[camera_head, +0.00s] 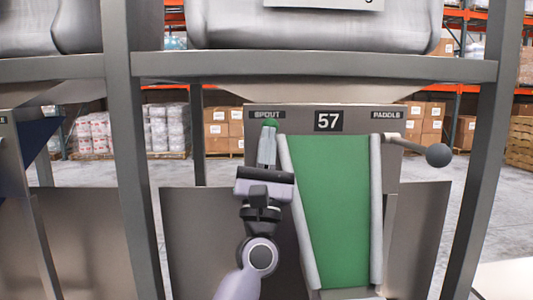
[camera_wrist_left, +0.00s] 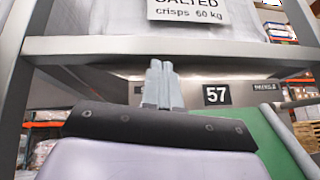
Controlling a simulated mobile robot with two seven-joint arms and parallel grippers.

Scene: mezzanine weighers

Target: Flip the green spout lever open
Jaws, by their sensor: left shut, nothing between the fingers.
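The green spout lever (camera_head: 270,122) shows only as a small green tip under the SPOUT label, at the upper left of the weigher panel in the head view. The rest of it is hidden behind my left gripper (camera_head: 266,140). That gripper points up and away, fingers shut and empty, with its tips just below the green tip in the picture. I cannot tell whether they touch it. In the left wrist view the shut fingers (camera_wrist_left: 158,72) stand in front of the panel, and I cannot make out the lever there. My right gripper is not in view.
A green chute (camera_head: 335,210) with grey side rails slopes down right of my left gripper. A paddle arm with a dark ball (camera_head: 437,155) sticks out at the right. Steel posts (camera_head: 132,150) and a crossbeam (camera_head: 320,67) frame the panel. Stacked boxes stand far behind.

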